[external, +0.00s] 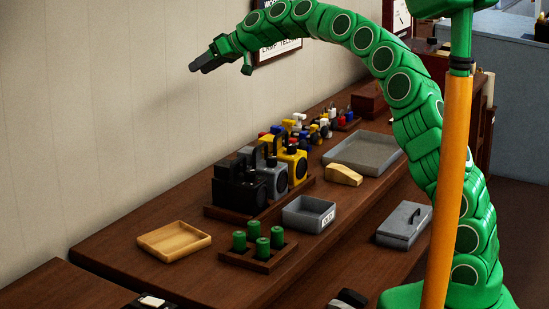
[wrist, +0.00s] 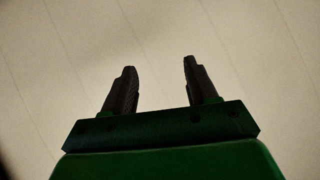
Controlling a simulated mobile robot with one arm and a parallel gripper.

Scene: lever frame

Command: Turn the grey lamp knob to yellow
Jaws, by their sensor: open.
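The grey lamp (external: 271,180) stands in the external view between a black lamp (external: 238,186) and a yellow lamp (external: 290,161), in a dark wooden tray (external: 263,214) on the long bench. Its knob is too small to tell apart, and so is its setting. My gripper (external: 203,62) is high above the bench near the wall, up and to the left of the lamps and far from them. In the wrist view my gripper (wrist: 160,66) is open and empty, with only the wall behind its fingers.
A wooden tray (external: 173,241), a rack with several green cylinders (external: 239,240), a grey bin (external: 309,214) and a lidded grey box (external: 404,223) lie around the lamps. Small coloured items (external: 299,127) stand behind. An orange post (external: 449,180) rises at right.

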